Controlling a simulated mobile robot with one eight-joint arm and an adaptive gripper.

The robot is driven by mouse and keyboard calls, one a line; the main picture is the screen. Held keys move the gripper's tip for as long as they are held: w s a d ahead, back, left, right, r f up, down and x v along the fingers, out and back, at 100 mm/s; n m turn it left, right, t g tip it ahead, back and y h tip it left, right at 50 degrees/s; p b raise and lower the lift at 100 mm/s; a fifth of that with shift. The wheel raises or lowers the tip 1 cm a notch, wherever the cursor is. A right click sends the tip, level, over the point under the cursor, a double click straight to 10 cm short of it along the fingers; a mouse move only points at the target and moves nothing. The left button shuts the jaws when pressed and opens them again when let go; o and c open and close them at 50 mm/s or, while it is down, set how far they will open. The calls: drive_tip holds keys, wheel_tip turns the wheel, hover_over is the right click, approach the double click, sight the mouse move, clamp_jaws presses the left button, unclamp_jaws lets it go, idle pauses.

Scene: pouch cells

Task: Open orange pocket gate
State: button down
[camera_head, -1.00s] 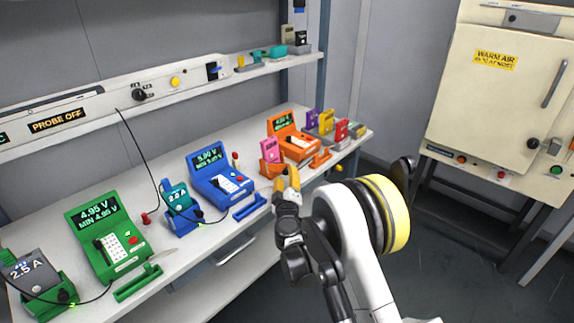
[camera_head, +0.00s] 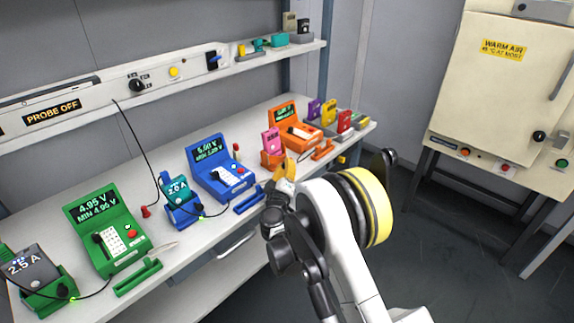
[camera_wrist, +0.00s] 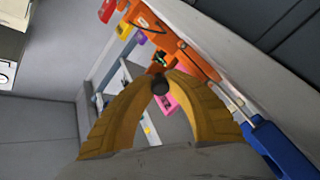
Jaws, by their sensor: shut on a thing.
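The orange pocket (camera_head: 272,160) stands on the bench beside the orange meter (camera_head: 296,131), with a pink cell (camera_head: 271,142) upright in it. My gripper (camera_head: 284,170) is at the bench's front edge, just in front of this pocket and partly covering it. In the wrist view, my yellow fingers (camera_wrist: 160,80) close around a dark round knob (camera_wrist: 160,86); the pink cell (camera_wrist: 171,104) shows just behind. The knob looks like that of the pocket's gate, but the gate itself is mostly hidden. I cannot tell how far it is open.
An orange bar handle (camera_head: 322,150) lies right of my gripper, and a blue bar handle (camera_head: 249,200) lies left. The blue meter (camera_head: 219,170) and green meter (camera_head: 113,232) stand further left. Several coloured cells stand at the bench's right end. A cream oven (camera_head: 500,90) is at right.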

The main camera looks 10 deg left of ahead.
drive_tip(key=shift+s+a+m+h, duration=0.15)
drive_tip(key=shift+s+m+h, duration=0.15)
drive_tip(key=shift+h, duration=0.35)
drive_tip(key=shift+s+a+m+h, duration=0.15)
drive_tip(key=shift+m+h, duration=0.25)
drive_tip(key=shift+h, duration=0.25)
drive_tip(key=shift+d, duration=0.1)
drive_tip(key=c, duration=1.3)
unclamp_jaws()
drive_tip(key=shift+o, duration=0.2)
drive_tip(key=s, duration=1.2)
drive_tip(key=shift+a+f, duration=0.2)
